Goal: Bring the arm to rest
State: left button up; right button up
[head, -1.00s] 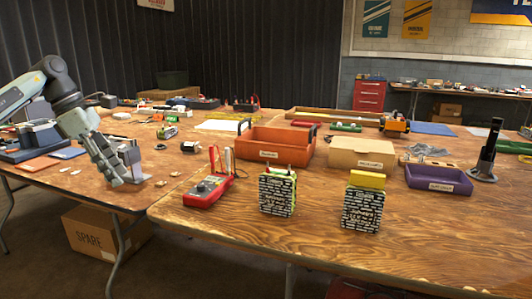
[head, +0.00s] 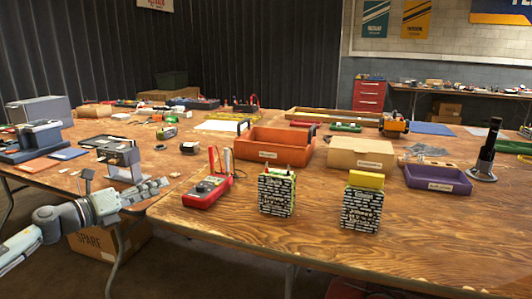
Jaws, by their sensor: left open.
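My left arm comes in from the lower left of the head view. Its gripper (head: 146,190) is open and empty, low at the front edge of the left table. It points right, in front of a small grey device on a stand (head: 122,160). I cannot tell whether it touches the table edge. My right gripper is not in view.
Right of the gripper are a red multimeter (head: 207,190) and two patterned packs (head: 277,191), (head: 362,202). Behind them stand an orange bin (head: 275,146), a cardboard box (head: 362,153) and a purple bin (head: 438,178). A SPARE carton (head: 92,243) is under the table. The front right tabletop is clear.

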pick_arm(q)
jog(key=s+a+f+n+t+y, duration=0.1)
jog(key=s+a+f+n+y, duration=0.5)
jog(key=a+n, duration=0.25)
jog(key=s+a+f+n+y, duration=0.3)
jog(key=a+f+n+y, duration=0.4)
jog(key=f+n, duration=0.25)
jog(key=s+a+f+n+g+y, duration=0.1)
jog(key=s+a+f+n+g, duration=0.25)
jog(key=s, duration=0.45)
jog(key=s+a+f+n+g+y, duration=0.25)
jog(key=s+f, duration=0.25)
jog(key=s, duration=0.4)
jog(key=s+a+f+n+g+y, duration=0.1)
jog(key=s+a+f+n+g, duration=0.1)
jog(key=s+f+n+g, duration=0.45)
jog(key=s+d+f+n+h, duration=0.1)
jog(key=s+d+f+h, duration=0.1)
jog(key=d, duration=0.6)
jog(key=s+d+f+n+h, duration=0.1)
jog(key=s+d+f+h, duration=0.1)
jog(key=d+f, duration=0.3)
jog(key=s+d+f+n+h, duration=0.1)
jog(key=s+d+f+h, duration=0.1)
jog(key=d, duration=1)
jog(key=shift+s+d+f+t, duration=0.15)
jog(key=shift+s+f+t, duration=0.2)
jog(key=shift+s+f, duration=0.6)
